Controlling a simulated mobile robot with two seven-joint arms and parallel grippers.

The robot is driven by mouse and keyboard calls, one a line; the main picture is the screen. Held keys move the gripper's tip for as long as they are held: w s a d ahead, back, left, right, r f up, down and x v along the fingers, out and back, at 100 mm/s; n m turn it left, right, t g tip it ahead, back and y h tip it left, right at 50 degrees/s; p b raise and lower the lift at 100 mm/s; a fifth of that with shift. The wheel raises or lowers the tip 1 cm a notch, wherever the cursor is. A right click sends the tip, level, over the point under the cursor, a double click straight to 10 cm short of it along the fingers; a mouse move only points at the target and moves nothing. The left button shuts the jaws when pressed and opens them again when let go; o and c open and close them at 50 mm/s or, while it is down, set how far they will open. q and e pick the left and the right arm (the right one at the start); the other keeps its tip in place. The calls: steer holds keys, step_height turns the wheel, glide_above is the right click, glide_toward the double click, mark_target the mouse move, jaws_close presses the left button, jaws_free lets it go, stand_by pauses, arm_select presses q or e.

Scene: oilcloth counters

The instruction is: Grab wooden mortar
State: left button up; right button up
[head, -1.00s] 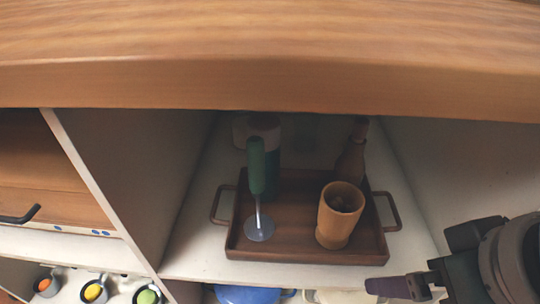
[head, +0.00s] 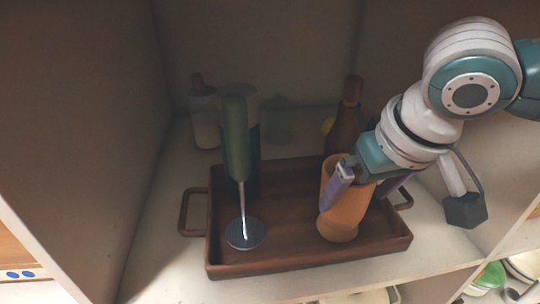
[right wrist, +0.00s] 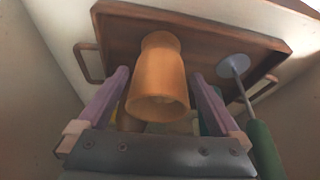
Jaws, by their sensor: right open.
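The wooden mortar (head: 342,218) is an orange-brown cup with a narrow foot, standing upright at the right of a dark wooden tray (head: 285,262). My right gripper (head: 366,184) is open, with one purple finger on either side of the mortar's upper part. In the right wrist view the mortar (right wrist: 158,80) lies between the two spread fingers (right wrist: 157,92), with small gaps visible at its sides. The mortar's rim is partly hidden by the gripper in the head view. My left gripper does not show.
A green-handled tool with a round metal disc (head: 245,233) stands at the tray's left. A brown bottle (head: 345,120) is behind the mortar, close to my gripper. A pale bottle (head: 206,125) stands further back. Cubby walls (head: 80,120) bound the left and right.

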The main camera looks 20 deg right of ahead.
mark_target(339, 224)
steer(key=shift+w+b, duration=0.3)
steer(key=shift+w, duration=0.3)
steer(key=b+x, duration=0.3)
steer(key=x, duration=0.2)
steer(key=shift+s, duration=0.1)
steer(key=c, duration=1.2)
steer(key=shift+c, duration=0.3)
steer(key=shift+r, duration=0.15)
